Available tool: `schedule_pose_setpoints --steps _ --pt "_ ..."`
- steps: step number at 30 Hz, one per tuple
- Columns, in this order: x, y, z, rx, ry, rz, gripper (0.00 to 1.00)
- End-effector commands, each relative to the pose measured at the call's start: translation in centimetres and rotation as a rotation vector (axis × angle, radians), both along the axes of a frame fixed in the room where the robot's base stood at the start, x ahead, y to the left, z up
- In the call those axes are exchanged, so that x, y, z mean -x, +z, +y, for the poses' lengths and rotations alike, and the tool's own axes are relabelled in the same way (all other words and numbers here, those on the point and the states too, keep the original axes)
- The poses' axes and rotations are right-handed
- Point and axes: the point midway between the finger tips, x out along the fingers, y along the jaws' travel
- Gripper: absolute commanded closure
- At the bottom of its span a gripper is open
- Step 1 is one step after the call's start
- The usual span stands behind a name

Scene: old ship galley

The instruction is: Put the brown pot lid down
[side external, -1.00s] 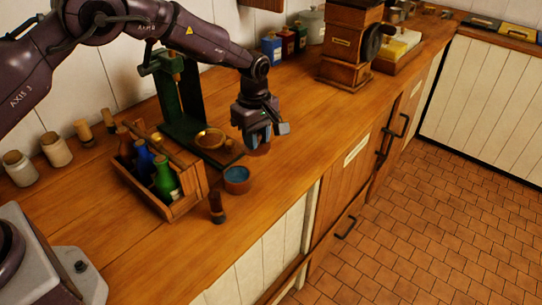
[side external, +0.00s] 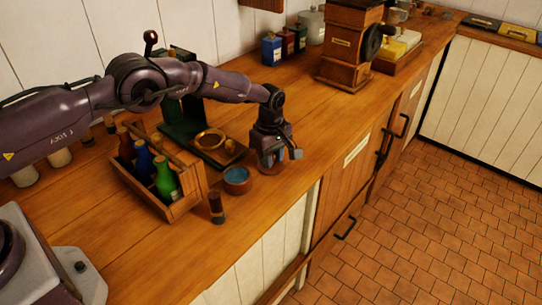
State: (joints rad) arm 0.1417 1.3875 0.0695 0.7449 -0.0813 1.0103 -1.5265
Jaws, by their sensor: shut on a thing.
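My gripper (side external: 272,161) points down low over the wooden counter, right of the green stand and the small pot with blue contents (side external: 237,180). It is shut on the brown pot lid (side external: 269,169), a small brown disc that shows just below the fingers. The lid is at or very near the counter top; I cannot tell whether it touches. The fingers hide part of it.
A wooden bottle crate (side external: 175,205) and a dark brown bottle (side external: 216,208) stand to the left. The counter (side external: 310,125) is clear to the right, up to the coffee grinder (side external: 347,45).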

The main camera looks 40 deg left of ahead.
Motion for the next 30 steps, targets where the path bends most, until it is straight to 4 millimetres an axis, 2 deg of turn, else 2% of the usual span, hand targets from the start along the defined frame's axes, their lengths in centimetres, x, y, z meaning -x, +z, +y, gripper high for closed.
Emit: schedule_pose_setpoints --steps 7,8,10,11,18,22,26,30 --pt "0.0 -0.3 0.0 0.000 0.000 -0.001 0.97" --pt "0.0 -0.3 0.0 0.000 0.000 -0.001 0.67" --pt "0.0 -0.2 0.0 0.000 0.000 -0.001 0.51" --pt "0.0 -0.2 0.0 0.000 0.000 -0.001 0.48" --pt "0.0 -0.2 0.0 0.000 0.000 0.000 0.48" --pt "0.0 0.6 0.0 0.000 0.000 -0.002 0.48" --pt "-0.1 2.8 0.0 0.001 0.000 -0.005 0.48" --pt "-0.1 5.9 0.0 0.001 0.000 -0.005 0.48"
